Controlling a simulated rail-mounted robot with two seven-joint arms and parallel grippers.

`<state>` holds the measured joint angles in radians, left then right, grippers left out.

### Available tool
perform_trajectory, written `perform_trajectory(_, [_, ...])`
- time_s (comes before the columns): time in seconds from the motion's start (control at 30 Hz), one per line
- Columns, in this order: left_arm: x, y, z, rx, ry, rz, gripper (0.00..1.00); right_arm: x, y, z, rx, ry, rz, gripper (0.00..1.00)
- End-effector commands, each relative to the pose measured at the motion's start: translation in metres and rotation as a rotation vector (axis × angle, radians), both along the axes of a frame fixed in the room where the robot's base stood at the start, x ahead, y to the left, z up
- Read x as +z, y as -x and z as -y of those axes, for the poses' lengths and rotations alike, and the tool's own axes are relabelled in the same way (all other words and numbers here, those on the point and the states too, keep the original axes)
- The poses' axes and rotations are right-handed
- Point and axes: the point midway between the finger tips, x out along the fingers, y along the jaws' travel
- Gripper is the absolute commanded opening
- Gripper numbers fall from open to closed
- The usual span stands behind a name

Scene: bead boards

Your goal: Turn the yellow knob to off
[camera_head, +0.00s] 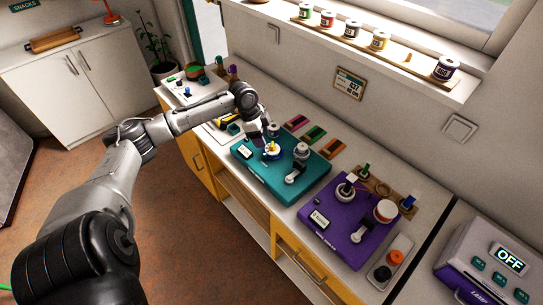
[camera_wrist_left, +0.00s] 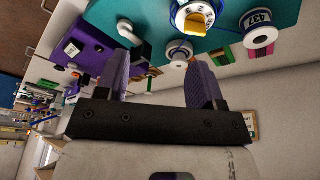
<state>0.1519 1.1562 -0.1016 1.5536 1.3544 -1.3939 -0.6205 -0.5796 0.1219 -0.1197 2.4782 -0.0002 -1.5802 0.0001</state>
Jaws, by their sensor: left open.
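The yellow knob (camera_head: 272,148) stands on a round white dial near the far left part of the teal board (camera_head: 250,165). In the left wrist view, the yellow knob (camera_wrist_left: 198,20) sits on its white dial near the top edge, with a blue ring around it. My left gripper (camera_head: 258,138) is just left of the knob and above the board in the head view. In the wrist view its two purple fingers (camera_wrist_left: 161,62) are spread with nothing between them, and the knob is beyond the tips. My right gripper is not in view.
On the teal board, a white spool (camera_head: 301,151) and a grey lever (camera_head: 294,175) stand close to the knob. A purple board (camera_head: 345,235) with knobs and a lever lies to the right. Coloured strips (camera_head: 314,133) lie behind. A white panel (camera_head: 185,88) stands at the far left.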

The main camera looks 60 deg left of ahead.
Motion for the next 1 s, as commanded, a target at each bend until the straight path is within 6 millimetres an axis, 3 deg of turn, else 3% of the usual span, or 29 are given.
perform_trajectory(0.03, [0.001,-0.004,-0.016,0.015,0.001,0.022,0.62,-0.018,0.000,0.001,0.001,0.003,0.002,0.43])
perform_trajectory(0.13, [0.017,-0.009,-0.036,0.033,0.015,0.055,0.62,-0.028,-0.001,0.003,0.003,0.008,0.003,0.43])
perform_trajectory(0.27, [0.030,-0.012,-0.049,0.046,0.027,0.084,0.62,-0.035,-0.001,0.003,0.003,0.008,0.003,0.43])
perform_trajectory(0.37, [0.029,-0.014,-0.052,0.050,0.032,0.093,0.62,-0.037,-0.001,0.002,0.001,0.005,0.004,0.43])
perform_trajectory(1.0, [-0.067,-0.048,-0.029,0.050,0.034,0.093,0.62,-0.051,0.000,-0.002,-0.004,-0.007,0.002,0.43])
